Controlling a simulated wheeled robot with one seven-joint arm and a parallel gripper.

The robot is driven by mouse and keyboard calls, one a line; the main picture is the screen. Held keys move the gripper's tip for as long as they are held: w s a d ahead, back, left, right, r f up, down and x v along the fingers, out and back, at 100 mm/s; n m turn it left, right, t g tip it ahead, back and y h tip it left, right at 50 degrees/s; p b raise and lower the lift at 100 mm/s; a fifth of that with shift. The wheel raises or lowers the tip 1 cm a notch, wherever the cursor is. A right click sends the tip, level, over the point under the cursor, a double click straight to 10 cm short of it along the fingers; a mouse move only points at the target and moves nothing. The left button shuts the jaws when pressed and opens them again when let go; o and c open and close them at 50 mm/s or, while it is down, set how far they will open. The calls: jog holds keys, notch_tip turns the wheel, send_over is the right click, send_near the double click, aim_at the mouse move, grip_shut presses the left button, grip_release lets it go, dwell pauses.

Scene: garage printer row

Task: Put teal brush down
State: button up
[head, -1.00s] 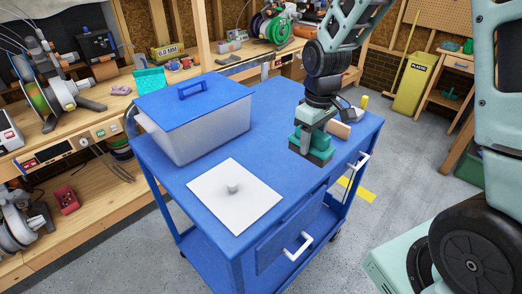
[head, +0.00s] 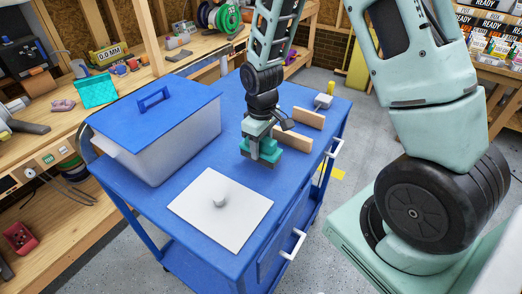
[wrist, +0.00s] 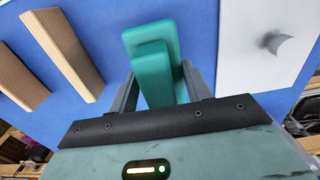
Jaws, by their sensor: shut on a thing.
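The teal brush (head: 262,147) is a blocky piece with a stepped teal top and a darker underside. My gripper (head: 264,152) is shut on it above the middle of the blue cart top (head: 235,110). The brush looks upright and close to the surface; I cannot tell whether it touches. In the wrist view the brush (wrist: 150,45) sits between the two fingers of my gripper (wrist: 160,85). Its underside is hidden there.
Two wooden blocks (head: 309,117) (head: 297,139) stand right of the brush. A white plate with a knob (head: 235,225) lies in front. A grey bin with a blue lid (head: 190,145) stands left. A small white item (head: 323,101) is at the back right.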

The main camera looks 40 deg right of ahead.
aim_at(262, 152)
jog(key=shift+f, duration=1.5)
jog(key=shift+f, duration=0.1)
jog(key=o, duration=0.9)
